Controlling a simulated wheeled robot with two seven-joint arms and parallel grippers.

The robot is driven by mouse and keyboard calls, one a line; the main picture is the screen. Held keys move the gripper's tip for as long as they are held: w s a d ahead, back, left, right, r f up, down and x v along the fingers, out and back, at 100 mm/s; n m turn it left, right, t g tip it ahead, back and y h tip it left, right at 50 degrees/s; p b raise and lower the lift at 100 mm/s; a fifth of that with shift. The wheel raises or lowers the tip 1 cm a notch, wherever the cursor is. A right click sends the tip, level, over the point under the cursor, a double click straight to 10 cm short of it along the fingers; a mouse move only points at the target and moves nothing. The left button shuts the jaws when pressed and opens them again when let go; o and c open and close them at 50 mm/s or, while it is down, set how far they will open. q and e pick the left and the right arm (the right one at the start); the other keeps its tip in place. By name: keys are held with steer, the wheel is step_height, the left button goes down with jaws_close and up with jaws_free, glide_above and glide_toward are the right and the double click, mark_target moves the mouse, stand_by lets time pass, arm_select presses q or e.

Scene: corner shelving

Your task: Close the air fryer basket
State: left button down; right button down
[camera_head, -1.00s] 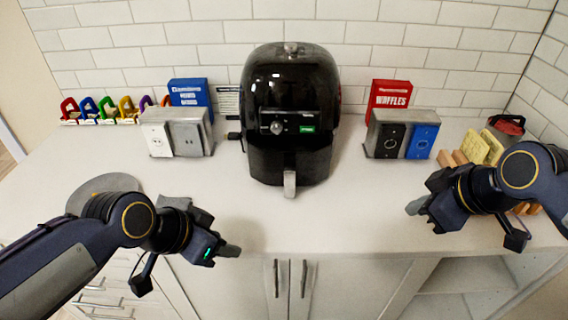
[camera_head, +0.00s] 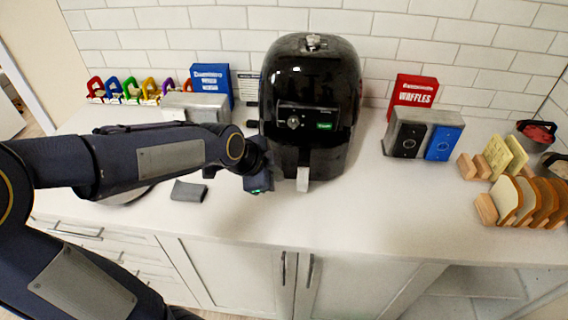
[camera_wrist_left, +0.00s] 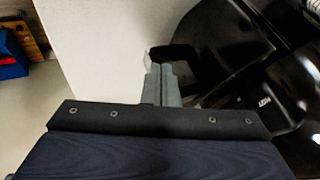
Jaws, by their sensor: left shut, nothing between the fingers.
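The black air fryer (camera_head: 312,85) stands against the back wall on the counter. Its basket (camera_head: 322,160) sits low at the front, with a light metal handle (camera_head: 303,180) sticking out; in the head view I cannot tell how far it is pulled out. My left gripper (camera_head: 282,182) is at the front left of the basket, close beside the handle. In the left wrist view its shut, empty fingers (camera_wrist_left: 164,86) point at the black basket front (camera_wrist_left: 176,60) and the pale handle (camera_wrist_left: 149,62). I cannot tell whether they touch. My right gripper is out of view.
Metal boxes with black and blue plates (camera_head: 424,138), a red waffles box (camera_head: 414,91) and bread slices in a rack (camera_head: 530,200) stand to the right. A small grey item (camera_head: 189,190) lies on the counter at left.

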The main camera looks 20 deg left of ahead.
mark_target(292, 171)
arm_select(q)
steer(key=x, duration=0.3)
steer(key=shift+w+d+f, duration=0.1)
steer(key=shift+f, duration=0.2)
steer(key=w, duration=0.2)
steer(key=w+a+p, duration=0.1)
steer(key=shift+w+a+r, duration=0.15)
steer(key=shift+w, duration=0.25)
